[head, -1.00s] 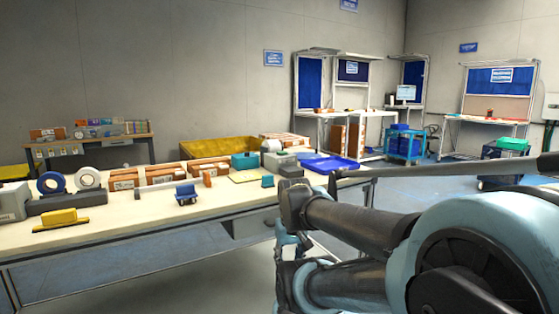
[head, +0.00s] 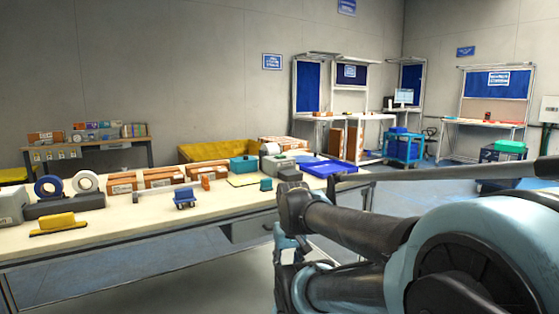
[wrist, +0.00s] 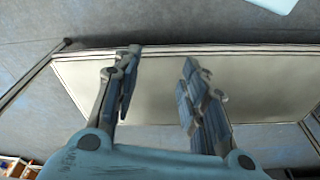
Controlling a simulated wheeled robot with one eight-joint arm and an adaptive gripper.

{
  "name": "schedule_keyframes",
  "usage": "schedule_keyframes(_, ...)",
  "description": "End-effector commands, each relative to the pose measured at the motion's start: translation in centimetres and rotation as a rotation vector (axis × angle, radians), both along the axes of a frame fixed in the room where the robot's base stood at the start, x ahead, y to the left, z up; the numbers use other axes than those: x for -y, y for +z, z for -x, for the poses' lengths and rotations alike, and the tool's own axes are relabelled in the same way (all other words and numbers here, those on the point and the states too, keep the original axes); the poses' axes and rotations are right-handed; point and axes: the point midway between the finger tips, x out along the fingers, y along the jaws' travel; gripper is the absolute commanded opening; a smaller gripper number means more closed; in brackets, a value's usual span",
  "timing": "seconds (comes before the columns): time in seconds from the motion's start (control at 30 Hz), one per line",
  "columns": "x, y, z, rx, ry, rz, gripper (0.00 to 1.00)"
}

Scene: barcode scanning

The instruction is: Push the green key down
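I cannot make out a clear green key in either view. A small teal-green block (head: 266,184) stands at the right part of the long table (head: 130,231), beside a flat yellowish pad (head: 243,181). A larger teal box (head: 243,164) stands behind the pad. My gripper (wrist: 162,60) is open and empty in the wrist view, its two fingers well apart. Behind the fingers is a pale flat panel; I cannot tell what it belongs to. In the head view my arm hangs in front of the table's right end, and the gripper is mostly hidden.
On the table are a yellow block (head: 58,222), tape rolls (head: 85,182), brown boxes (head: 165,177), a blue holder (head: 184,198) and a blue tray (head: 334,168). A yellow bin (head: 215,149) stands behind. Open floor lies at the front and right.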

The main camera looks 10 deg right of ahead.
Motion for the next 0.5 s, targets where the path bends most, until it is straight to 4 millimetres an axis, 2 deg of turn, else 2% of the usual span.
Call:
schedule_keyframes(0.2, 0.0, 0.0, 0.0, 0.0, 0.0, 0.0, 0.4)
schedule_keyframes(0.23, 0.0, 0.0, 0.0, 0.0, 0.0, 0.0, 0.35)
schedule_keyframes(0.4, 0.0, 0.0, 0.0, 0.0, 0.0, 0.0, 0.0)
schedule_keyframes(0.5, 0.0, 0.0, 0.0, 0.0, 0.0, 0.0, 0.0)
